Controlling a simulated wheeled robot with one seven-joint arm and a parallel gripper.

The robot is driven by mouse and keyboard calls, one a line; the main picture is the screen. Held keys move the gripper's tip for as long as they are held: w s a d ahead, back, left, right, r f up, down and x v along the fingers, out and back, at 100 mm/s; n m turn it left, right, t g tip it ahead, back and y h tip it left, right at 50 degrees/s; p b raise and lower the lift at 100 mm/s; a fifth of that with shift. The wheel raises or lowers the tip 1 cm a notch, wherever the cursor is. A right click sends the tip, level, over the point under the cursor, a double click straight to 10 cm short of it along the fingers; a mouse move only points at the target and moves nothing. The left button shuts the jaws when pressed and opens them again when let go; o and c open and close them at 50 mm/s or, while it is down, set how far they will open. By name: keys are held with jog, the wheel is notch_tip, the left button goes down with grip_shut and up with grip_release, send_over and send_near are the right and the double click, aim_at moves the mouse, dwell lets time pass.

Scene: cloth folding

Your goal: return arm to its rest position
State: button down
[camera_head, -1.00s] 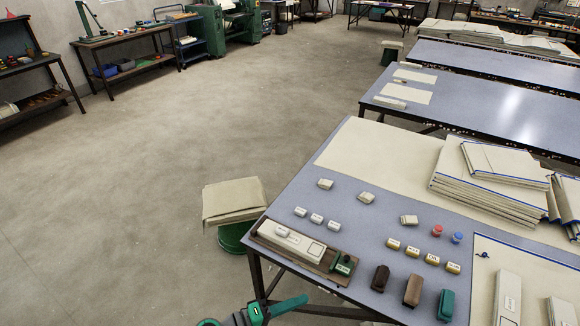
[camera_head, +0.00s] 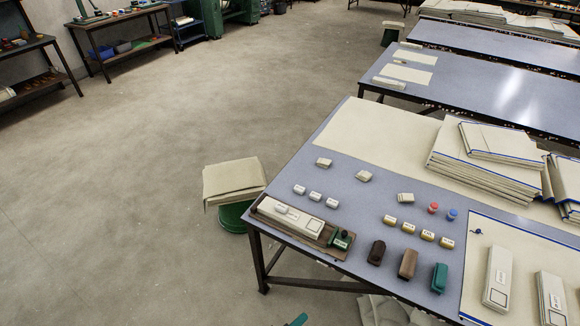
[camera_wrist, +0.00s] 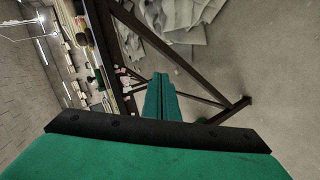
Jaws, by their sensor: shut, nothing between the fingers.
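My gripper (camera_wrist: 160,96) shows in the wrist view with its green fingers together and nothing between them. It is beside the table's dark metal legs and braces, over open floor. In the head view only a small green tip of my gripper (camera_head: 299,320) shows at the bottom edge, in front of the table (camera_head: 350,215). The rest of my arm is out of the head view. The gripper is apart from the folded cloths (camera_head: 485,175) stacked on the table.
A green stool (camera_head: 233,215) with folded cloth on top stands left of the table. Pale cloth (camera_head: 392,312) lies low by the table's front; crumpled cloth (camera_wrist: 190,40) also shows in the wrist view. Small blocks and boxes stand on the table. The floor at left is clear.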

jog(key=s+a+r+m+t+y, duration=0.1)
jog(key=s+a+y, duration=0.15)
jog(key=s, duration=0.45)
jog(key=s+a+t+y, duration=0.1)
jog(key=s+a+y, duration=0.1)
jog(key=s+y, duration=0.35)
jog(key=s+r+m+t, duration=0.1)
jog(key=s+r+m, duration=0.1)
jog(key=r, duration=0.4)
jog(key=s+d+r+m+t, duration=0.1)
jog(key=s+r+m+t, duration=0.1)
jog(key=s+r, duration=0.2)
jog(key=s+r+m+t, duration=0.1)
jog(key=s+r, duration=0.2)
jog(key=r, duration=0.6)
jog(key=shift+s+d+m, duration=0.25)
jog(key=shift+d+m, duration=0.05)
jog(key=shift+m, duration=0.1)
